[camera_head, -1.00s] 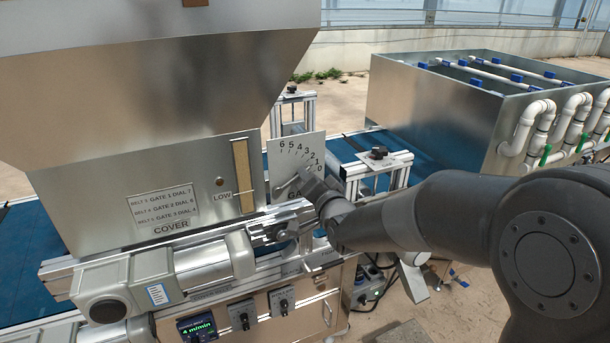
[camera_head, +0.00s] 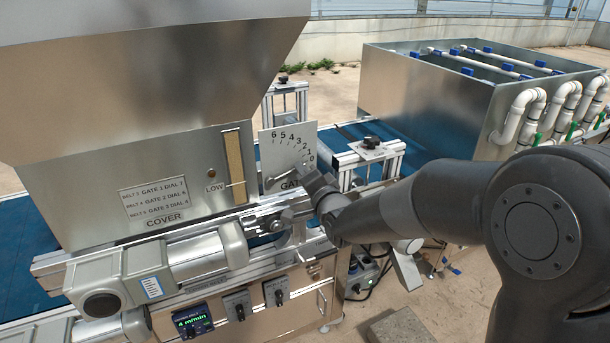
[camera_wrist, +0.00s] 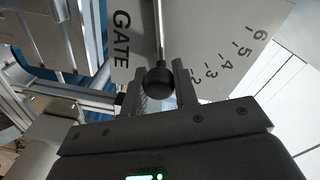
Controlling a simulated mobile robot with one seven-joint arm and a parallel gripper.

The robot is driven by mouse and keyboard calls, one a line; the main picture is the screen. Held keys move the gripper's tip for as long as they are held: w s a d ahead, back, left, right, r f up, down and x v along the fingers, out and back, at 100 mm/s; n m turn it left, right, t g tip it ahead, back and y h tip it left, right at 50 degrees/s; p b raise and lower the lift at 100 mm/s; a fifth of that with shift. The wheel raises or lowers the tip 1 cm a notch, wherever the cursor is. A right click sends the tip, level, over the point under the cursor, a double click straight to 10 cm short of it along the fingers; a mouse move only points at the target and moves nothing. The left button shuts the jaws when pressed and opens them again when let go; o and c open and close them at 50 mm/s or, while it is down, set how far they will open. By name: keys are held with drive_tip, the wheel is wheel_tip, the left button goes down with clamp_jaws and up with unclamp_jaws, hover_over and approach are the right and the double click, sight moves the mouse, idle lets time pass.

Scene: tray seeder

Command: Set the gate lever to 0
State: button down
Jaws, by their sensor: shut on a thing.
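The gate plate (camera_head: 266,152) is a pale upright panel with a curved 6-to-0 scale. In the wrist view, the plate (camera_wrist: 205,35) shows "GATE" and the numbers 6 down to about 2; the low end is hidden by my gripper. The gate lever's thin rod (camera_wrist: 160,32) ends in a black ball knob (camera_wrist: 159,81). My gripper (camera_wrist: 160,88) is shut on the knob, with one finger on each side. In the head view, my gripper (camera_head: 315,183) is at the plate's lower right, close below the 0 mark, and covers the knob. The exact lever reading cannot be told.
A metal hopper with a settings label (camera_head: 155,200) stands left of the plate. A motor housing (camera_head: 120,275) and rail lie below. A small frame with a black knob (camera_head: 371,142) stands right of the plate over the blue belt (camera_head: 420,155). A metal tank (camera_head: 430,90) is behind.

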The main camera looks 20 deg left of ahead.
drive_tip(key=c, duration=1.1)
unclamp_jaws()
drive_tip(key=shift+f, duration=0.15)
drive_tip(key=shift+c, duration=0.2)
drive_tip(key=shift+d, duration=0.1)
drive_tip(key=v, duration=1)
drive_tip(key=shift+s+d, duration=0.2)
drive_tip(key=shift+s, duration=0.05)
